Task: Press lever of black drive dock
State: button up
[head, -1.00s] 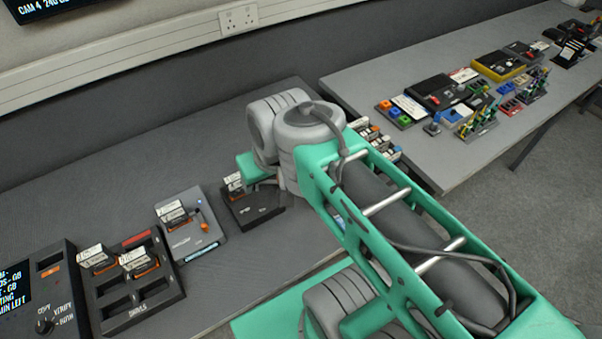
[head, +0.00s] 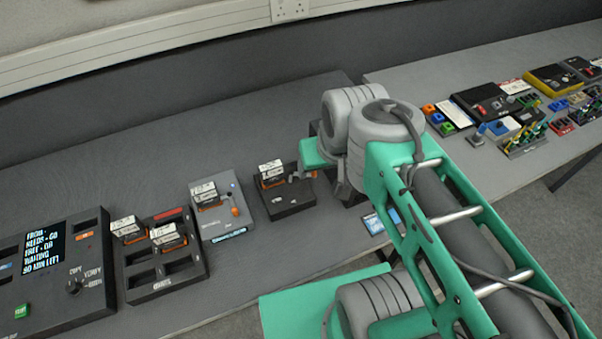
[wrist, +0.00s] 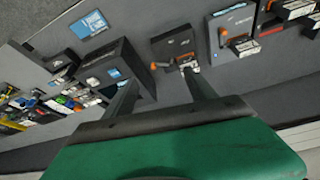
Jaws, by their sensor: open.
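The black drive dock (head: 288,198) sits on the grey bench with a white-labelled, orange-trimmed drive (head: 271,173) standing in its back. In the wrist view the dock (wrist: 173,42) lies just beyond my fingertips, with an orange piece, apparently its lever (wrist: 154,66), at its near left corner. The drive (wrist: 187,65) shows beside my right-hand finger, partly hidden. My gripper (wrist: 161,82) is open with nothing between its fingers. In the head view my gripper (head: 307,173) is at the dock's right rear, hiding that corner. I cannot tell whether a finger touches the lever.
A grey dock (head: 222,212) with its own drive and orange lever stands left of the black one. Further left are a black multi-slot tray (head: 165,250) and a screen console (head: 50,265). A dark box (wrist: 112,68) stands close to my left-hand finger in the wrist view.

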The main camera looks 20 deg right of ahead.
jog(key=shift+c, duration=0.2)
